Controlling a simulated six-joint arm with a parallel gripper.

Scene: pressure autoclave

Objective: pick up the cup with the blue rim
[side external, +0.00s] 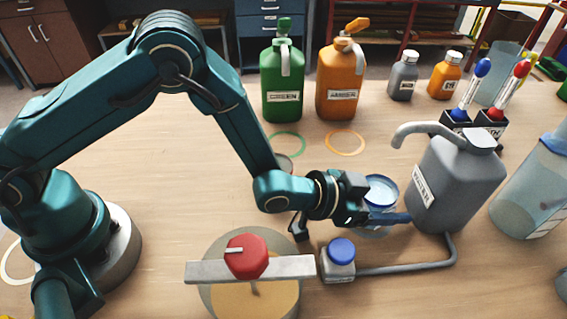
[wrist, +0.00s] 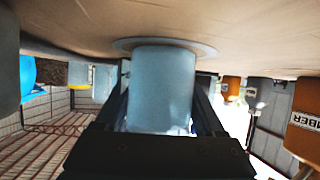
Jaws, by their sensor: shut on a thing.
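The cup with the blue rim (side external: 381,190) is clear and pale blue, and it stands upright right of the middle in the side view. My gripper (side external: 384,212) reaches it from the left and is shut on it, with one finger along its near side. In the wrist view, which is upside down, the cup (wrist: 162,90) fills the space between the two fingers of my gripper (wrist: 161,112). A pale round disc or ring shows at the cup's base against the table. I cannot tell whether the cup touches the table.
A grey jug with a spout (side external: 462,175) stands close right of the cup. Green (side external: 282,88) and orange (side external: 340,85) jugs stand behind. The table's middle is clear.

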